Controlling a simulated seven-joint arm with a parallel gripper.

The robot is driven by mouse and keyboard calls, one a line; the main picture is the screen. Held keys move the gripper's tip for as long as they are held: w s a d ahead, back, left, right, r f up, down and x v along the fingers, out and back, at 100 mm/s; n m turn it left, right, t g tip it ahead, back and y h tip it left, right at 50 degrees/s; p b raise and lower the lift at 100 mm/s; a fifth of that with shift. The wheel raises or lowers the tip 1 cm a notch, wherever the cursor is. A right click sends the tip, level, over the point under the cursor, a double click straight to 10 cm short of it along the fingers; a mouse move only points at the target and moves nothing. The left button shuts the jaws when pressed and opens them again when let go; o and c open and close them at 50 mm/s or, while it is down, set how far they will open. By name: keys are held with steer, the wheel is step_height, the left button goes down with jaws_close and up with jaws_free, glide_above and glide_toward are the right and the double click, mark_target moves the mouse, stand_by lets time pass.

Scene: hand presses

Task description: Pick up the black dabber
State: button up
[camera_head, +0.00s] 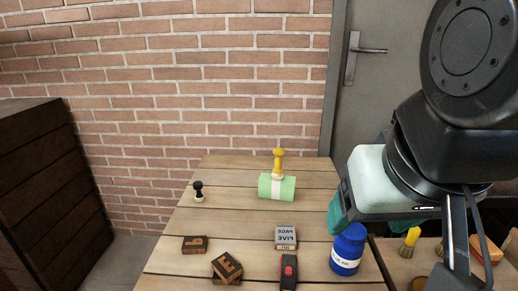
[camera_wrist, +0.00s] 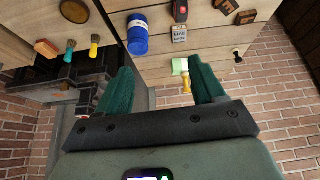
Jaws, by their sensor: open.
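The black dabber (camera_head: 198,191), with a black knob and a pale base, stands upright at the left edge of the wooden table (camera_head: 160,262). It also shows small at the right in the wrist view (camera_wrist: 238,57). My gripper (camera_head: 338,212) is at the right of the head view, well to the right of the dabber. In the wrist view its two teal fingers (camera_wrist: 162,68) are spread apart with nothing held between them. In the head view the fingers are partly hidden by the gripper body.
A blue jar (camera_head: 347,249), a lettered stamp (camera_head: 285,238), a red-and-black item (camera_head: 289,271) and wooden letter blocks (camera_head: 227,266) sit nearer. Brushes (camera_head: 409,241) are at right. Table around the dabber is clear.

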steer(key=shift+a, duration=0.1)
steer(key=shift+c, duration=0.5)
steer(key=w+a+f+m+g+y, duration=0.3)
steer(key=w+a+f+m+y, duration=0.15)
steer(key=w+a, duration=0.55)
steer(key=w+a+f+m+g+y, duration=0.3)
steer(key=w+a+f+y, duration=0.2)
steer(key=w+a, duration=0.55)
steer(key=m+t+y, duration=0.6)
steer(key=m+y, duration=0.2)
steer(key=m, duration=0.7)
glide_toward(198, 183)
steer(key=shift+s+d, duration=0.35)
steer(key=shift+d, duration=0.05)
steer(key=shift+w+a+f, duration=0.15)
steer(key=shift+w+f, duration=0.05)
steer(key=x, duration=0.4)
steer(key=shift+w+a+f, duration=0.1)
steer(key=shift+a, duration=0.2)
steer(key=shift+x, duration=2.9)
steer(key=c, duration=1.1)
